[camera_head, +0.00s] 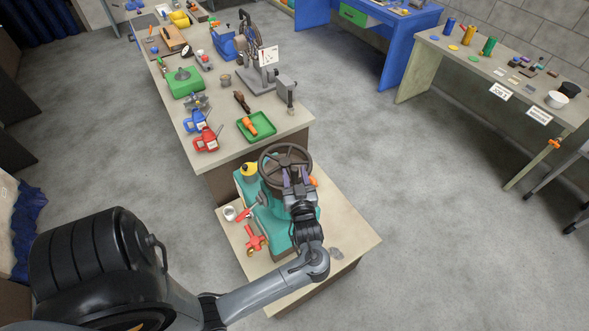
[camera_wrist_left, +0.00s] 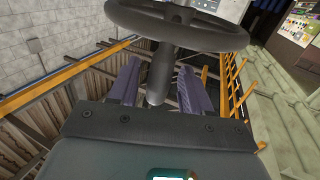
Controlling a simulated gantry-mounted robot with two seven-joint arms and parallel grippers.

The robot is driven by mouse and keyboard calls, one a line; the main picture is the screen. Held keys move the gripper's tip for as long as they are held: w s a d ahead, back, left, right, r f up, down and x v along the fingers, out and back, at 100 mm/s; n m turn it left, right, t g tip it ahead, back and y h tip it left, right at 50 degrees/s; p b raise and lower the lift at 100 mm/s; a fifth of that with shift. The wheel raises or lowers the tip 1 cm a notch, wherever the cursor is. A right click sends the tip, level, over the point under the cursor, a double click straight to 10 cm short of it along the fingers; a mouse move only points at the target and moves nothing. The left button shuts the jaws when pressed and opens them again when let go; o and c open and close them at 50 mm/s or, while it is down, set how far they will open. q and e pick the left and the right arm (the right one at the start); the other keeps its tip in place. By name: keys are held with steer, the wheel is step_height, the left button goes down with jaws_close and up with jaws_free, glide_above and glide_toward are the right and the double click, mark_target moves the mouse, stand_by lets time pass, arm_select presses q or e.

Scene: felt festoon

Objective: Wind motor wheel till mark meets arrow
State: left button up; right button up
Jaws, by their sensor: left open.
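The dark motor wheel (camera_head: 273,160) with spokes sits on top of a teal machine (camera_head: 245,187) on a low bench. It also shows at the top of the left wrist view (camera_wrist_left: 205,37), with a dark cylindrical post or handle (camera_wrist_left: 161,72) pointing toward my gripper. My left gripper (camera_head: 292,172) is at the wheel's near right side. Its two purple fingers (camera_wrist_left: 158,85) stand apart, one on each side of the post, with gaps visible. I cannot make out the mark or the arrow. My right gripper is not in view.
The low bench (camera_head: 355,225) holds a red tool (camera_head: 256,240) and a white cup (camera_head: 230,213) beside the machine. A longer workbench behind carries a green tray (camera_head: 244,136), red and blue tools and a grey stand. Grey floor lies open to the right.

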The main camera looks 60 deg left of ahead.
arm_select(q)
steer(key=shift+w+a, duration=0.15)
steer(key=shift+a, duration=0.25)
jaws_close()
